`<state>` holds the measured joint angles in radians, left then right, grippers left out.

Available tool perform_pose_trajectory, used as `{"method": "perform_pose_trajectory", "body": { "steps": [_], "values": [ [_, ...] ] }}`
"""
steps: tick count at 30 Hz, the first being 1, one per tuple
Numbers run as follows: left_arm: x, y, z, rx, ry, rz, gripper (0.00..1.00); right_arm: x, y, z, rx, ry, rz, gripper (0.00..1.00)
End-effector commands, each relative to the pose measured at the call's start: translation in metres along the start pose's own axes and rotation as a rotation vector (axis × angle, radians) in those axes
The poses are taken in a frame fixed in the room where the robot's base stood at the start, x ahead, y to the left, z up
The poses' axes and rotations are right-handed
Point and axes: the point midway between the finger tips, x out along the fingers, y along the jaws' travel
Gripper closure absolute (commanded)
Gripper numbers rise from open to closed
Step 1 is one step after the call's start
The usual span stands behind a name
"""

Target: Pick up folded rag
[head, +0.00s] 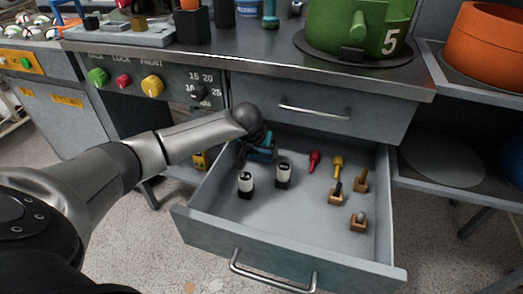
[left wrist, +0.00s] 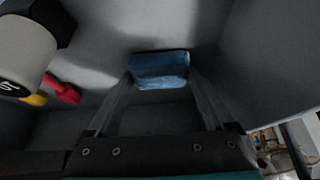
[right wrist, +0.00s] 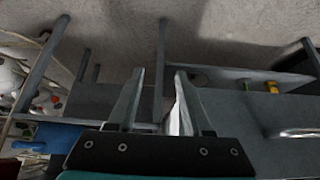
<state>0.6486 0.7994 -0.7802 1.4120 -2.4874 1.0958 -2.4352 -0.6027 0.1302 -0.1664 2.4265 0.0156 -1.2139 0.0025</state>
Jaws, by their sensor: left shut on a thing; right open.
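The folded rag (head: 262,154) is blue and lies at the back left inside the open drawer (head: 240,259). In the left wrist view the rag (left wrist: 160,68) sits between the fingertips of my left gripper (left wrist: 160,80), which is shut on it. In the head view my left wrist hides part of the rag and most of the gripper. I cannot tell whether the rag still touches the drawer floor. My right gripper (right wrist: 159,76) is open and empty in the right wrist view, and it is outside the head view.
The drawer also holds two black-and-white containers (head: 284,174), a red-handled tool (head: 315,160) and several wooden-based stamps (head: 358,220). A closed drawer (head: 315,110) sits above, under the metal bench top (head: 250,58). A green pot (head: 355,30) stands on the bench.

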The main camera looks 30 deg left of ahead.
Motion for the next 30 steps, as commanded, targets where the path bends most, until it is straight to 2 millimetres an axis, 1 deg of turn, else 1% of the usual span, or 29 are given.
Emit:
{"method": "perform_pose_trajectory", "body": {
  "steps": [3,9,14,20,24,25,30],
  "values": [
    [-0.004,0.000,-0.003,0.000,0.002,0.000,0.75,-0.008,0.006,-0.002,0.004,-0.029,0.017,0.50],
    [-0.011,0.000,-0.007,0.001,0.002,0.000,0.75,-0.020,0.015,0.009,0.013,-0.127,0.042,0.50],
    [-0.025,-0.001,0.018,0.004,-0.002,-0.001,0.75,-0.010,0.019,0.022,0.019,-0.199,0.050,0.50],
    [-0.040,-0.001,0.045,0.004,-0.002,0.000,0.75,0.011,0.019,0.037,0.018,-0.238,0.047,0.50],
    [-0.054,-0.001,0.067,0.005,-0.003,0.000,0.75,0.026,0.019,0.050,0.018,-0.264,0.044,0.50],
    [-0.059,0.000,0.059,0.001,0.005,0.001,0.75,0.029,0.019,0.053,0.018,-0.272,0.044,0.50],
    [-0.088,0.000,0.041,0.000,0.005,0.001,0.75,0.046,0.018,0.074,0.017,-0.311,0.041,0.50]
  ]
}}
